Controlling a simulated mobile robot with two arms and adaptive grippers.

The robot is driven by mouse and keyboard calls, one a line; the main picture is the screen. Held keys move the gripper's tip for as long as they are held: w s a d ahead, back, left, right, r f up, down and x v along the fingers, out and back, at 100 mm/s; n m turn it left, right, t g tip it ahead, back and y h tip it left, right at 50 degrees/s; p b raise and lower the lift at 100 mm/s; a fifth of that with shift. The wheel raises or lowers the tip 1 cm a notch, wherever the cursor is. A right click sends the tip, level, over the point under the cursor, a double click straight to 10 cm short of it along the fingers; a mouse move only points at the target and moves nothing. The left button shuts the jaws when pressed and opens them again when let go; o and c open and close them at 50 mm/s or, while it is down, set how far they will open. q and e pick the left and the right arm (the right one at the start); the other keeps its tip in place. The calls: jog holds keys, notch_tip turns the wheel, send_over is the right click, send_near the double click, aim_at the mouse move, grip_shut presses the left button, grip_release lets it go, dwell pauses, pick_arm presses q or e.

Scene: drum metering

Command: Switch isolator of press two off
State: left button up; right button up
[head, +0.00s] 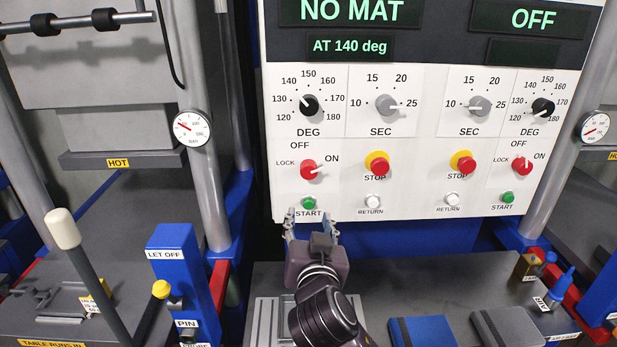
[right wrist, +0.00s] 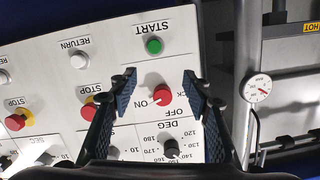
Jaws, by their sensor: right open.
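The control panel (head: 425,195) has two red isolator knobs marked LOCK, OFF and ON. The left isolator (head: 310,169) has its handle turned toward ON; the right isolator (head: 522,166) has its handle pointing up, near OFF. No press number is readable on the panel. My right gripper (head: 311,218) is open just below the left isolator, by the left START button (head: 309,202). In the right wrist view, which is upside down, the left isolator (right wrist: 163,95) shows between the open fingers (right wrist: 158,88), with no clear contact. My left gripper is not in view.
The left display (head: 352,11) reads NO MAT, the right display (head: 533,18) OFF. A red STOP button (head: 379,166) and a white RETURN button (head: 370,200) sit right of the left isolator. A blue LET OFF post (head: 172,270) stands left of my right arm.

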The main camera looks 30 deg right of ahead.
jog(key=m+t+h, duration=0.1)
jog(key=m, duration=0.1)
send_near(309, 175)
jog(key=w, duration=0.2)
jog(key=shift+n, duration=0.3)
jog(key=p+x, duration=0.1)
jog(key=x, duration=0.2)
jog(key=p+x, duration=0.1)
jog(key=x, duration=0.2)
jog(key=shift+s+d, duration=0.15)
jog(key=shift+d, duration=0.3)
jog(key=shift+w+d+p, duration=0.25)
jog(key=shift+w+p, duration=0.05)
jog(key=shift+w, duration=0.1)
jog(key=c, duration=1.2)
jog(key=shift+o, duration=0.2)
